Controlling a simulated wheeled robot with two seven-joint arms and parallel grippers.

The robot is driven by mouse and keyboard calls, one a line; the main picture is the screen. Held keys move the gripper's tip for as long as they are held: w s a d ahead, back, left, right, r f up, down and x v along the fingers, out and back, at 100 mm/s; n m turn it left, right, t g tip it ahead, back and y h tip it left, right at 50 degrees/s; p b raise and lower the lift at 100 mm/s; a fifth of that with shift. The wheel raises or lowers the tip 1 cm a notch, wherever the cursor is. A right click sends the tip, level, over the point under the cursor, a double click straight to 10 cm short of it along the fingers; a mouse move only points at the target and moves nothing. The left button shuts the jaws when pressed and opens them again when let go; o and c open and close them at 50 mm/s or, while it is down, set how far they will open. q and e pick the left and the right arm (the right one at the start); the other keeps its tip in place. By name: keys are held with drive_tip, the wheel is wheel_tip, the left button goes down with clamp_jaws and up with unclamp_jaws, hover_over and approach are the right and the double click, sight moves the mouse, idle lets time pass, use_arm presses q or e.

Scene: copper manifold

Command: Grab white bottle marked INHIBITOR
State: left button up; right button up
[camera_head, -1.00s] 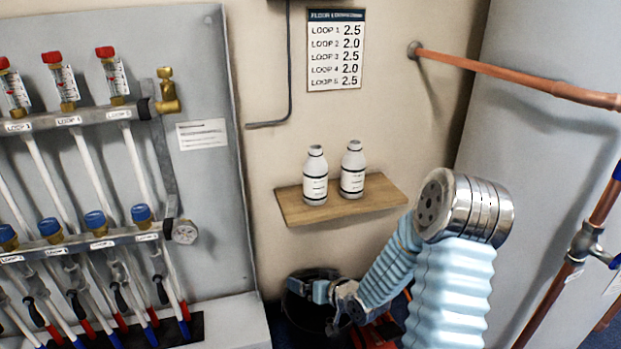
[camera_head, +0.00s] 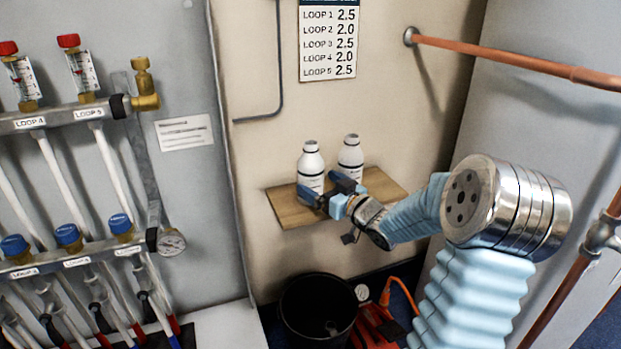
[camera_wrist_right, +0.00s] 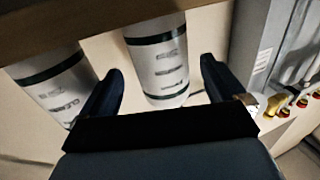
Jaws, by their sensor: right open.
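Two white bottles with dark bands stand upright on a wooden wall shelf (camera_head: 288,211): the left bottle (camera_head: 311,164) and the right bottle (camera_head: 350,157). Their labels are too blurred to read. My right gripper (camera_head: 322,190) is open in front of the shelf, at the lower part of the left bottle. The right wrist view appears upside down. There the left bottle (camera_wrist_right: 158,62) is between the two open fingers (camera_wrist_right: 161,72), with gaps on both sides. The right bottle (camera_wrist_right: 55,85) is just outside the left-hand finger. My left gripper is not in view.
A manifold panel (camera_head: 175,60) with valves and a gauge (camera_head: 171,242) is on the left. A copper pipe (camera_head: 510,62) crosses the upper right. A black bucket (camera_head: 318,310) and a red item (camera_head: 376,325) are on the floor below the shelf.

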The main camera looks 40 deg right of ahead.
sight(310, 171)
drive_tip(key=w, duration=0.4)
drive_tip(key=shift+w+a+r, duration=0.1)
drive_tip(key=shift+w+r, duration=0.05)
drive_tip(key=shift+w, duration=0.15)
drive_tip(key=c, duration=1.1)
drive_tip(key=shift+r, duration=0.15)
drive_tip(key=shift+c, duration=0.2)
drive_tip(key=shift+r, duration=0.75)
drive_tip(key=s+d+r+p, duration=0.3)
drive_tip(key=s+d+r, duration=0.2)
drive_tip(key=s+r, duration=0.6)
drive_tip(key=shift+s+p, duration=0.3)
drive_tip(key=shift+s, duration=0.65)
drive_tip(key=shift+s+r, duration=0.1)
